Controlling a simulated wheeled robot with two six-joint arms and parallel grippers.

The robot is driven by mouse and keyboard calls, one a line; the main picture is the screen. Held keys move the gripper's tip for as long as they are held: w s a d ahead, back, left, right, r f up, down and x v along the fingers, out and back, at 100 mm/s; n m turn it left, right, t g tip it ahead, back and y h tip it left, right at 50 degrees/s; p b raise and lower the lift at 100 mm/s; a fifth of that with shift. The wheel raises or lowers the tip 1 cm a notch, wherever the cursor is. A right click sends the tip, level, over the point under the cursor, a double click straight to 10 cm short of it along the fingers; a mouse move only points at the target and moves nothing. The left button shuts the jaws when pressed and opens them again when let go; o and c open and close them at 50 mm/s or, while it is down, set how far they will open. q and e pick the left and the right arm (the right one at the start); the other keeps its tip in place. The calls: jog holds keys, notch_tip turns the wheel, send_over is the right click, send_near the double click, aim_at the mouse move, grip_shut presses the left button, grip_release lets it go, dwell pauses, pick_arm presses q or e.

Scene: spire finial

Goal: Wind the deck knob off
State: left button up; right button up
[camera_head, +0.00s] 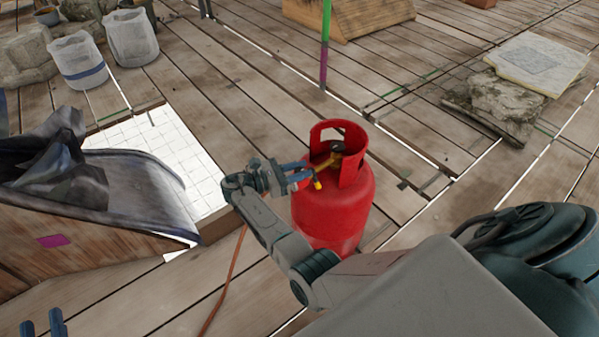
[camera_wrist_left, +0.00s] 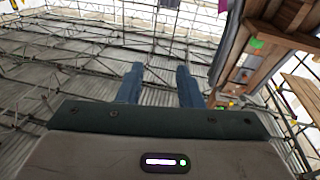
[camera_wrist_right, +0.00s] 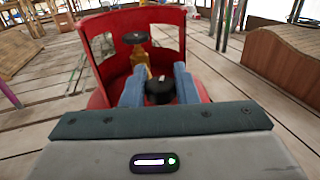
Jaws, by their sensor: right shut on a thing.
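A red gas cylinder (camera_head: 325,215) stands upright on the plank deck, with a brass valve (camera_head: 331,161) inside its collar. My right gripper (camera_head: 304,173) is at the collar's left opening. In the right wrist view, a black knob (camera_wrist_right: 158,92) sits between the blue fingers of that gripper (camera_wrist_right: 159,78), in front of the brass valve, and the fingers are closed on it. A second black handwheel (camera_wrist_right: 136,38) tops the valve. My left gripper (camera_head: 43,326) is at the bottom left corner, away from the cylinder. In the left wrist view its fingers (camera_wrist_left: 160,80) are apart with nothing between them.
An orange hose (camera_head: 226,280) runs over the deck left of the cylinder. Buckets (camera_head: 131,38) and a stone block (camera_head: 503,103) stand further back.

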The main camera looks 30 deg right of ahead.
pick_arm(q)
jog(key=shift+w+a+r+t, duration=0.1)
jog(key=shift+r+t, duration=0.8)
jog(key=shift+r, duration=0.55)
pick_arm(e)
jog(key=shift+m+g, duration=0.5)
jog(key=shift+g, duration=0.2)
jog(key=o, duration=1)
